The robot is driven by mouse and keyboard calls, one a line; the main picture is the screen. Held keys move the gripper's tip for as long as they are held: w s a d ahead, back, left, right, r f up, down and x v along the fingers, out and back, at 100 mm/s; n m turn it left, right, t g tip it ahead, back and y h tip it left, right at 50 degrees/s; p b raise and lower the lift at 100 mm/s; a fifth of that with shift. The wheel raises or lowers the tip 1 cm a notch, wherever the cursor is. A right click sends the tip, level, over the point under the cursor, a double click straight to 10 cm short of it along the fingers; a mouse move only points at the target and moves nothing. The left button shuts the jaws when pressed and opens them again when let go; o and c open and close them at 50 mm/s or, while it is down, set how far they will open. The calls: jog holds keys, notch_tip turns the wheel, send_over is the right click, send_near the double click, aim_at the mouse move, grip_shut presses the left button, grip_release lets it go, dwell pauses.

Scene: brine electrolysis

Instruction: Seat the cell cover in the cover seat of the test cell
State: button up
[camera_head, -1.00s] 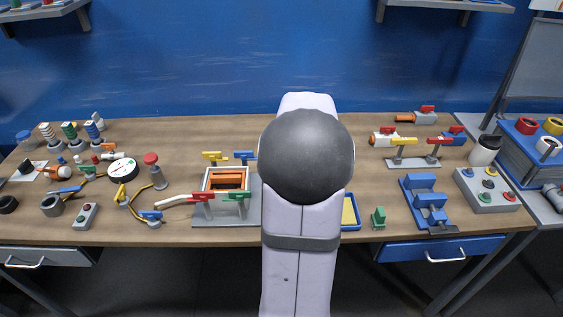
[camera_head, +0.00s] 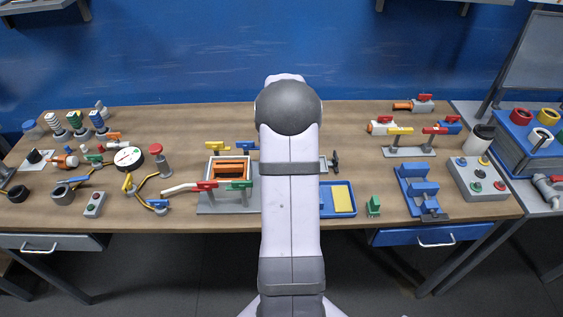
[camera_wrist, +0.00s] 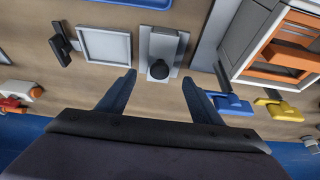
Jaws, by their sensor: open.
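The test cell (camera_wrist: 275,45) is a pale square frame with orange parts inside, at the right of the wrist view; the head view shows it (camera_head: 211,172) left of my arm. My arm hides this plate in the head view. My gripper (camera_wrist: 159,77) is open and empty. Its fingertips appear on either side of the knob, apart from it; their height above it is unclear. The cover seat cannot be made out clearly.
A light square panel in a grey frame (camera_wrist: 104,43) and a black fitting (camera_wrist: 61,43) lie left of the plate in the wrist view. Blue (camera_wrist: 229,103) and yellow (camera_wrist: 277,107) handles stand near the cell. A blue tray (camera_head: 326,208) holds a yellow pad.

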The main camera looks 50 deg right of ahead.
jog(key=shift+s+p+x, duration=0.1)
jog(key=shift+p+x, duration=0.5)
jog(key=shift+x, duration=0.2)
jog(key=shift+s+p+x, duration=0.15)
jog(key=shift+p+x, duration=0.4)
jog(key=shift+x, duration=1.3)
jog(key=c, duration=1.2)
